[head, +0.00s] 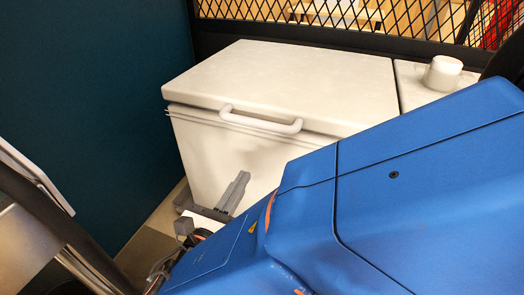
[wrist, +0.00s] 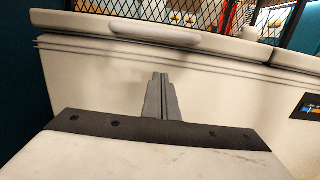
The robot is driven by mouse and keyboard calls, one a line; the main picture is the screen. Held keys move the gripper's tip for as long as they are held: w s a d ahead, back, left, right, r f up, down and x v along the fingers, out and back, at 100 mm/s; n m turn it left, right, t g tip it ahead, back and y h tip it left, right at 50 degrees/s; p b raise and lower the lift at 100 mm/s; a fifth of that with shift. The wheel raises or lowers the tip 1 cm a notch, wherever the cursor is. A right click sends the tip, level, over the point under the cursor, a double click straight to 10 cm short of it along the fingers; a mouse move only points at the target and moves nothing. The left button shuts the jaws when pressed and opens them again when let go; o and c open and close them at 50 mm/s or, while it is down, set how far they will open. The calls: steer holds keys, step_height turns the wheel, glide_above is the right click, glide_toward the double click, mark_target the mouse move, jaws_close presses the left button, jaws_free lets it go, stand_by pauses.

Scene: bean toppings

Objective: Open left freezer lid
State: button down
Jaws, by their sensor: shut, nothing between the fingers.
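The left freezer (head: 205,145) is a white chest with a flat white lid (head: 280,85) lying down on it. A white bar handle (head: 260,118) sits on the lid's front edge. In the wrist view, the lid (wrist: 80,27) runs across the top with the handle (wrist: 155,34) near its middle. My gripper (head: 242,178) is in front of the freezer, below the handle and apart from it. Its grey fingers are together and empty, pointing up toward the handle in the wrist view (wrist: 160,77). My blue arm hides the freezer's lower right front in the head view.
A second white freezer lid (head: 412,88) adjoins on the right, with a white cylindrical object (head: 442,73) on it. A black mesh barrier (head: 350,20) stands behind. A dark teal wall (head: 90,90) is on the left. A small dark panel (wrist: 308,106) shows at the wrist view's right.

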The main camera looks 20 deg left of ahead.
steer(key=w+r, duration=0.4)
steer(key=w, duration=0.6)
steer(key=shift+w+d+r, duration=0.15)
steer(key=shift+w+d, duration=0.05)
steer(key=shift+d, duration=0.2)
steer(key=shift+r, duration=0.15)
